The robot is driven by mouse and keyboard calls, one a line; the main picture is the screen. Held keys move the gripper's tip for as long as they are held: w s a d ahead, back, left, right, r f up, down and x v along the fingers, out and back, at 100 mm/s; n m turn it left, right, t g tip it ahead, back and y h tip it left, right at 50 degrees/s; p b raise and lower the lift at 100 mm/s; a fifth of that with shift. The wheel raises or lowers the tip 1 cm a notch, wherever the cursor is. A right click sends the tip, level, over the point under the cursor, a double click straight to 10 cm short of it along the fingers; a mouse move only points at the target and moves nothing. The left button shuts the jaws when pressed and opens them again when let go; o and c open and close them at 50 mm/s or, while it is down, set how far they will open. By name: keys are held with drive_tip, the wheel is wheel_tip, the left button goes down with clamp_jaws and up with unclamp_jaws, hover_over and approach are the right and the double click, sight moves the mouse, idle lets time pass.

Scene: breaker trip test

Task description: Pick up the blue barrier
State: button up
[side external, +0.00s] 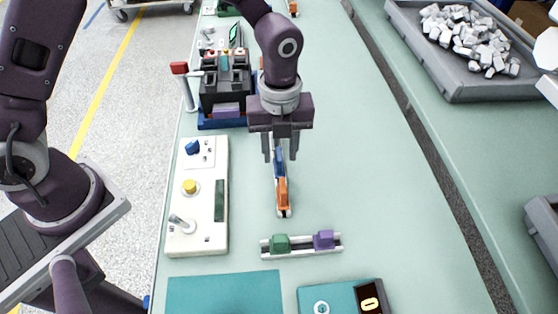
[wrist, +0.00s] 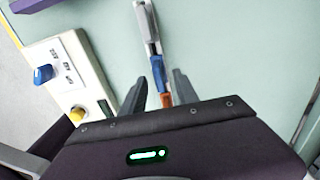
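The blue barrier (side external: 279,163) stands on a narrow rail (side external: 283,213) beside an orange block (side external: 282,192), partly hidden by my gripper in the side view. In the wrist view the blue barrier (wrist: 158,72) is just past my fingertips, with the orange block (wrist: 166,99) between the fingers and the rail (wrist: 147,25) running away. My gripper (side external: 280,155) points down over the blue barrier. Its two fingers (wrist: 158,88) are apart, with gaps on both sides. I cannot tell how high the fingertips are above the rail.
A white control panel (side external: 221,235) with blue and yellow knobs lies left. A second rail holds green (side external: 280,243) and purple (side external: 323,239) blocks in front.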

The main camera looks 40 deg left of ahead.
sight(279, 153)
wheel_tip(279, 153, down, 3)
drive_tip(key=shift+a+f, duration=0.1)
clamp_jaws()
wheel_tip(279, 153, up, 8)
drive_tip(key=shift+r, duration=0.15)
drive_tip(key=shift+w+a+r, duration=0.25)
drive_tip(key=shift+r, duration=0.35)
drive_tip(key=shift+w+a+r, duration=0.25)
drive_tip(key=shift+r, duration=0.3)
drive_tip(key=w+a+r, duration=0.3)
drive_tip(key=a+r, duration=0.1)
drive_tip(key=a, duration=0.5)
drive_tip(key=w+a+r, duration=0.4)
drive_tip(key=a, duration=0.5)
drive_tip(key=shift+a+r, duration=0.2)
drive_tip(key=shift+r, duration=0.2)
